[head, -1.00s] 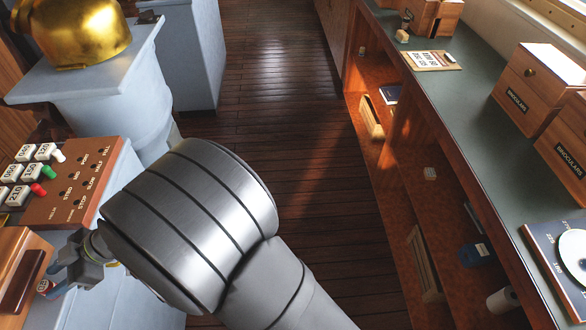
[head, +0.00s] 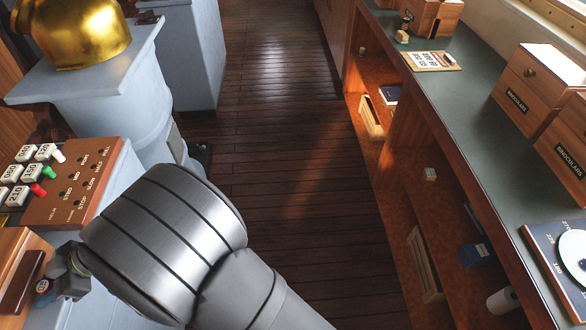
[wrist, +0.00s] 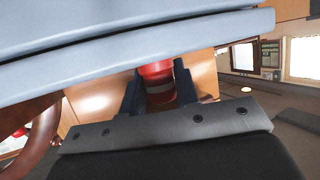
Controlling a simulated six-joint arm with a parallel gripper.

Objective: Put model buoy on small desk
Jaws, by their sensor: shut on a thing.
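The model buoy (wrist: 158,82), red with a pale band, is between the two dark fingers of my gripper (wrist: 158,90) in the wrist view, and the gripper is shut on it. Its upper part is hidden behind a pale blue-grey slab (wrist: 130,32) that crosses the view close by. In the head view my gripper (head: 62,280) is at the lower left, beside a wooden piece (head: 18,265) with a dark bar on it. The buoy is mostly hidden there by my wrist and gripper. I cannot tell which surface is the small desk.
A sloped wooden panel (head: 72,190) with coloured levers stands just beyond my gripper. A brass dome (head: 75,35) sits on a blue-grey pedestal behind it. A long green-topped counter (head: 470,110) with shelves runs along the right. The plank floor (head: 300,200) between is clear.

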